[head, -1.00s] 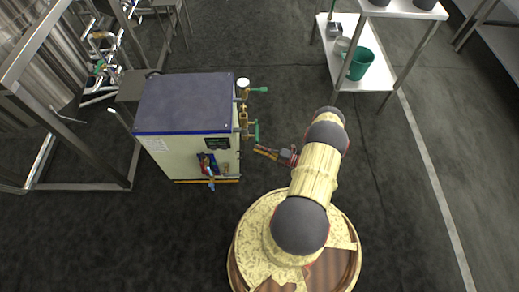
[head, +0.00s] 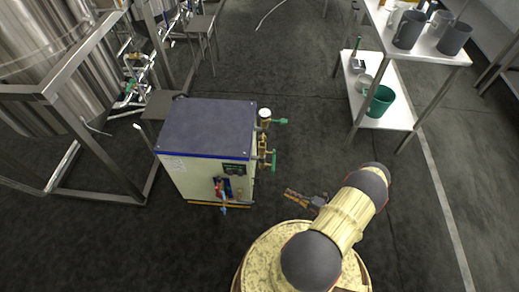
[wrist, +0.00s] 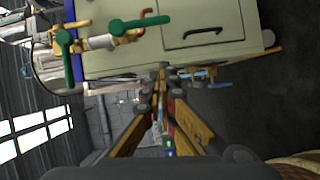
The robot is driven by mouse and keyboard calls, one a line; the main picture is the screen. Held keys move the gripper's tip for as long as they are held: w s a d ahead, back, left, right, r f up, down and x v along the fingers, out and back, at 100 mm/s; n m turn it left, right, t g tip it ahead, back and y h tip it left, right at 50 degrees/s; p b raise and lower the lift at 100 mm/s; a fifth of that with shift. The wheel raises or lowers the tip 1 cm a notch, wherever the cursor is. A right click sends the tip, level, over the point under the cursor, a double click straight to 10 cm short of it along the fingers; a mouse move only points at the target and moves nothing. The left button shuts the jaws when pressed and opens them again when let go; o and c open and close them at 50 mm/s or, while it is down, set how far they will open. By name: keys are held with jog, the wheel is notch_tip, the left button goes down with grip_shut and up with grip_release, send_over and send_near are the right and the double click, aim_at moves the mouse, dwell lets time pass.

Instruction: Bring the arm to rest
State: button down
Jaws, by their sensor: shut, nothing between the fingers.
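My arm rises from its round base in the lower middle of the head view and bends over to the right. My gripper (head: 296,195) sticks out to the left from behind the arm, low over the floor and to the right of the cabinet (head: 207,152). In the wrist view my gripper (wrist: 161,76) has its fingertips together, with nothing between them. The cream cabinet with the dark top also shows in the wrist view (wrist: 180,45), lying sideways behind the fingers. I see a gap of floor between the gripper and the cabinet in the head view.
Green-handled valves (head: 268,150) stick out from the cabinet's right side. A metal shelf table (head: 385,117) with a green bucket (head: 380,101) and grey containers stands at the upper right. Steel tanks (head: 55,60) and a frame stand at the left. The floor around my base is clear.

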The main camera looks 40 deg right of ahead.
jog(key=s+a+r+n+g+y, duration=0.3)
jog(key=s+a+n+g+y, duration=0.2)
jog(key=a+n, duration=0.6)
notch_tip(320, 180, up, 33)
jog(key=w+d+n+g+h+p, duration=0.15)
jog(key=n+g, duration=0.45)
jog(key=n, duration=0.6)
jog(key=d+n+g+h, duration=0.1)
jog(key=n+g+h, duration=0.1)
jog(key=n+g, duration=0.8)
jog(key=a+r+n+t+h+p, duration=0.1)
jog(key=a+r+n, duration=0.5)
jog(key=r, duration=0.6)
jog(key=a+r+n+t+h+p, duration=0.1)
jog(key=a+r+n+t+h, duration=0.3)
jog(key=a+r, duration=0.5)
jog(key=a+r+n+t+h+p, duration=0.1)
jog(key=a+r+n+t, duration=0.4)
jog(key=r, duration=1)
jog(key=a+n+h, duration=0.1)
jog(key=a+n, duration=0.1)
jog(key=n, duration=0.1)
jog(key=shift+w+a+r, duration=0.15)
jog(key=shift+w+r, duration=0.05)
jog(key=shift+r, duration=0.1)
